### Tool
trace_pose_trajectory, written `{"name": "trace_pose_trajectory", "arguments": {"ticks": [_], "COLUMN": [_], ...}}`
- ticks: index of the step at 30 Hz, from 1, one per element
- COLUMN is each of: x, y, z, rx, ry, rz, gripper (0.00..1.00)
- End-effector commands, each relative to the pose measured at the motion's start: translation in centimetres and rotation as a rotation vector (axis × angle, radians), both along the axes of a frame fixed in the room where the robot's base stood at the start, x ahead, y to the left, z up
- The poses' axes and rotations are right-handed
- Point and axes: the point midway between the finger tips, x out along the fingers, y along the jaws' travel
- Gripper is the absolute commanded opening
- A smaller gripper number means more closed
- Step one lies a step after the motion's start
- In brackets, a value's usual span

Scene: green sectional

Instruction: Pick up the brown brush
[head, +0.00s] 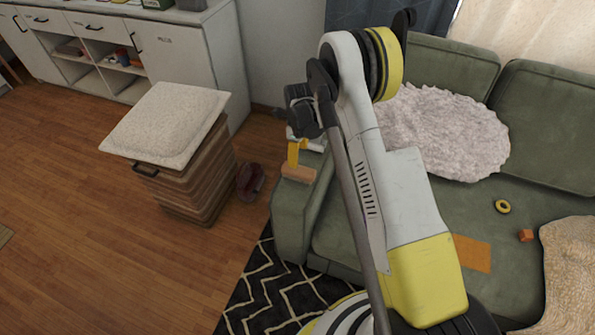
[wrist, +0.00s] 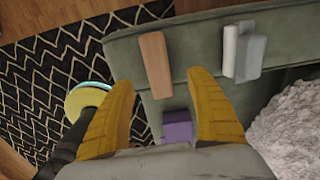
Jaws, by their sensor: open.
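The brown brush (head: 298,174) appears as a plain brown block lying on the green sofa arm; no bristles show. In the wrist view the brush (wrist: 156,62) lies lengthwise, beyond and between my finger tips. My gripper (wrist: 159,78) has its two yellow fingers spread wide with nothing between them. In the head view my gripper (head: 296,152) hangs over the sofa arm, just above and behind the brush. The gap in height is hard to tell.
A white and grey object (wrist: 243,52) lies right of the brush, and a purple object (wrist: 178,128) lies nearer. A fluffy pillow (head: 440,130), yellow ring (head: 503,206) and orange cube (head: 525,235) are on the sofa. A hamper (head: 190,175) stands left.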

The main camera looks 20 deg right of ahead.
Motion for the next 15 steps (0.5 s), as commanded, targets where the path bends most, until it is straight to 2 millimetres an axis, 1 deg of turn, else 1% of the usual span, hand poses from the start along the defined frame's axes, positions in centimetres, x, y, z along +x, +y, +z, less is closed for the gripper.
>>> {"name": "trace_pose_trajectory", "arguments": {"ticks": [1,3,6,11,15], "x": [0.0,0.0,0.0,-0.2,-0.7], "y": [0.0,0.0,0.0,0.0,0.0], "z": [-1.2,-2.4,-3.6,-4.9,-7.2], "rx": [0.000,-0.001,0.000,0.000,0.000], "ry": [0.000,-0.001,-0.001,-0.001,-0.001], "rz": [0.001,0.001,0.002,0.003,0.003], "gripper": [0.66,0.66,0.66,0.66,0.66]}}
